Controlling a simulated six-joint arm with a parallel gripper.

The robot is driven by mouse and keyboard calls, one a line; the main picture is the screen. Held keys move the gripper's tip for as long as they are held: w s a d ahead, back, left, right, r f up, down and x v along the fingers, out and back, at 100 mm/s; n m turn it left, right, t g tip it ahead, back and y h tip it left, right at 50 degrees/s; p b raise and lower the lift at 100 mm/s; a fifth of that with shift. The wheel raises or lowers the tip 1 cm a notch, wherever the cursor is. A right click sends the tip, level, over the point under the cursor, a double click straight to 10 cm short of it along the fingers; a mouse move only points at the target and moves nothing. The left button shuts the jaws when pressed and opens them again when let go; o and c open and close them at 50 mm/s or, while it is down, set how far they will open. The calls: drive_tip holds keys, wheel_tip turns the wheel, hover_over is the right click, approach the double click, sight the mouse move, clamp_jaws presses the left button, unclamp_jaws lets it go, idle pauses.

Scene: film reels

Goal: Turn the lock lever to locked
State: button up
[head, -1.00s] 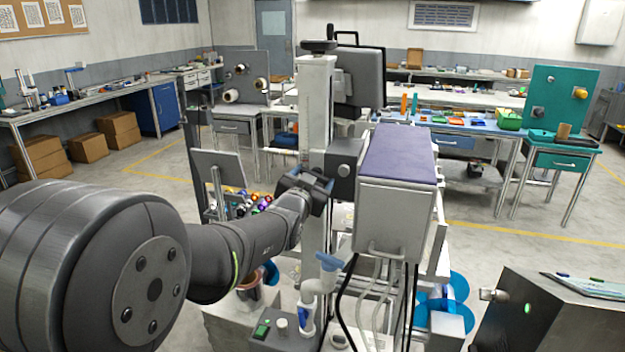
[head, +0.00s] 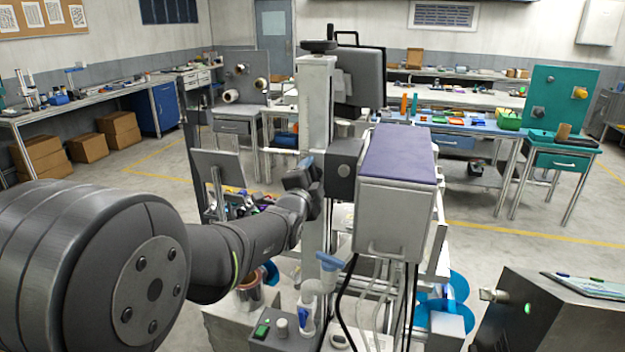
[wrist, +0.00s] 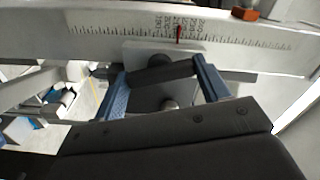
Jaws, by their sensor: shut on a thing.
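The lock lever (wrist: 175,73) shows in the wrist view as a dark bar, slightly tilted, in front of a pale plate. My gripper (wrist: 160,82) has its two blue fingers at the two ends of this bar and is shut on it. In the head view my gripper (head: 304,175) is at the upright grey post, left of the dark block; the lever is hidden there. Whether the lever stands at locked cannot be told.
A ruled scale (wrist: 100,33) with a red pointer (wrist: 179,34) runs above the lever. A grey box with a purple top (head: 398,155) stands right of the post (head: 317,100). Cables hang below the box. A tilted grey panel (head: 219,172) stands to the left.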

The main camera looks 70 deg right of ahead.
drive_tip(key=shift+m, duration=1.9)
drive_tip(key=o, duration=1)
drive_tip(key=a, duration=1.7)
drive_tip(key=shift+a, duration=0.2)
drive_tip(key=shift+d, duration=0.1)
drive_tip(key=d, duration=1.7)
drive_tip(key=shift+d, duration=0.15)
